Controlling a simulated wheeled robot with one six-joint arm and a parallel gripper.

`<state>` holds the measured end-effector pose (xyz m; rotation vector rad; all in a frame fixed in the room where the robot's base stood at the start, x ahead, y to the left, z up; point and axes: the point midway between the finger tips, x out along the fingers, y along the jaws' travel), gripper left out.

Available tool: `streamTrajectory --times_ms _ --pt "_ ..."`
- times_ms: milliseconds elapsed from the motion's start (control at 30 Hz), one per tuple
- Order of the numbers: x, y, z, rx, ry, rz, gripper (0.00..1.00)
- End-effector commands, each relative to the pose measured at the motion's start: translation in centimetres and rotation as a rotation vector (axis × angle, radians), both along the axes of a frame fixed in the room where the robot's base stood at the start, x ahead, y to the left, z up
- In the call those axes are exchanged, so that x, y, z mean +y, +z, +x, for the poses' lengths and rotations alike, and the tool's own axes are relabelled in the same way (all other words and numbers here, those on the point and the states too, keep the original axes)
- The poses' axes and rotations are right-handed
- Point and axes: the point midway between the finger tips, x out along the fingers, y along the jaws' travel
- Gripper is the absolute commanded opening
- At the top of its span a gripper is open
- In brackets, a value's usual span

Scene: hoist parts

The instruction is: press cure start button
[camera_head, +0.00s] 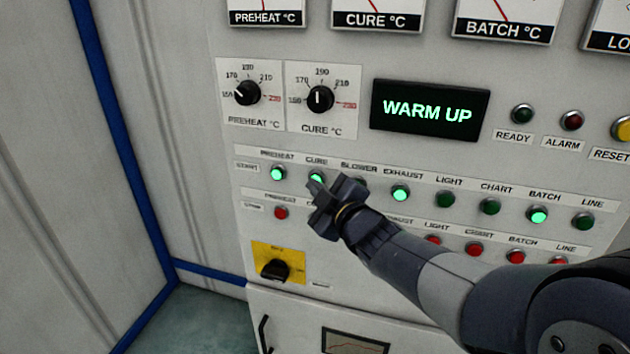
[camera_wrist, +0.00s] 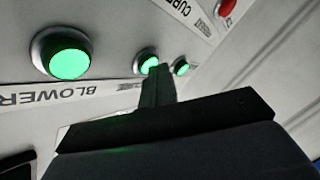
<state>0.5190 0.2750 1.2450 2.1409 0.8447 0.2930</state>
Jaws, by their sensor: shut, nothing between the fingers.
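The cure start button (camera_head: 316,178) is lit green in the START row of the panel, under the label CURE. My gripper (camera_head: 314,187) is shut and empty, its fingertips right at this button and covering its lower part. In the wrist view the shut fingers (camera_wrist: 157,84) point at a lit green button (camera_wrist: 149,62), which their tips partly overlap. I cannot tell whether they touch it or press it in.
The lit preheat button (camera_head: 278,173) is just left. The blower button, mostly behind my gripper, shows lit in the wrist view (camera_wrist: 67,56). Red stop buttons (camera_head: 281,213) run below. A display (camera_head: 428,111) reads WARM UP. A yellow-plated rotary switch (camera_head: 275,268) is lower left.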

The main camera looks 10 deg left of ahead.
Motion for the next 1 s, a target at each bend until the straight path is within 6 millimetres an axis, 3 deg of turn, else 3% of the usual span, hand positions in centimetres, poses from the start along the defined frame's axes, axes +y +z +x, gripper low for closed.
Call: streamTrajectory --times_ms 1000 --pt "0.2 -0.1 -2.1 0.000 0.000 0.000 0.00"
